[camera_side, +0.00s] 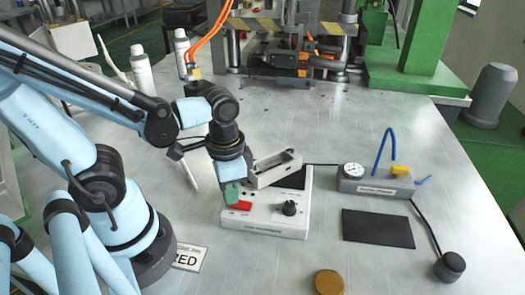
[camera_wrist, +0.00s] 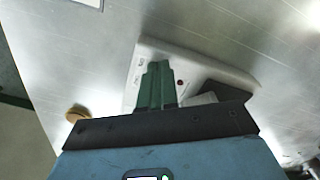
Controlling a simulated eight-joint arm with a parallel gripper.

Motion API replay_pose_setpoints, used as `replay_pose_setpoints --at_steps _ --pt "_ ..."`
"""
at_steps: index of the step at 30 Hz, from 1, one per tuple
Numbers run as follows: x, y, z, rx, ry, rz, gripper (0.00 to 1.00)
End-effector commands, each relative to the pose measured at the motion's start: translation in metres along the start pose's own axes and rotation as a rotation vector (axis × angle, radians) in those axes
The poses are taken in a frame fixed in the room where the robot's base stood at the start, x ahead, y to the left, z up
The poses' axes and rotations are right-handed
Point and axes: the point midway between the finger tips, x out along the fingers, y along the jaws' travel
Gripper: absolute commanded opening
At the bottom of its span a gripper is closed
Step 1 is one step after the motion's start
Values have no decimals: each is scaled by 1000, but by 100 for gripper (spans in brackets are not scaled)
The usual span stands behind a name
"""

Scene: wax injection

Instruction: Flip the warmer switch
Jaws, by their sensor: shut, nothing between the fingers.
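The warmer is a white box (camera_side: 265,222) in the middle of the table, with a red switch (camera_side: 242,205) at its left front and a black knob (camera_side: 289,208) to the right. My gripper (camera_side: 231,196) points down with its green fingers together, just above and behind the red switch. I cannot tell if the fingertips touch the switch. In the wrist view, the closed green fingers of my gripper (camera_wrist: 157,80) lie over the white box (camera_wrist: 205,64) and hide part of its top. A small dark red spot shows beside them. Which way the switch is tilted is too small to tell.
A grey metal mould (camera_side: 277,168) sits at the back of the warmer, close to my gripper. A grey block with a gauge (camera_side: 375,182) and a black mat (camera_side: 378,228) lie to the right. A brass disc (camera_side: 329,283) lies in front. A press (camera_side: 290,50) stands behind.

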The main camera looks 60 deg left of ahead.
Motion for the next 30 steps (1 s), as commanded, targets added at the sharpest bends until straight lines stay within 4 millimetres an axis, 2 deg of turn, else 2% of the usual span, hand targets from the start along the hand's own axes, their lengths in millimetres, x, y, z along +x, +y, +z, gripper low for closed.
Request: replay_pose_setpoints --at_steps 11,30 --pt "2 0 0 0 2 0 0" --pt "-44 0 0 0 1 0 0"
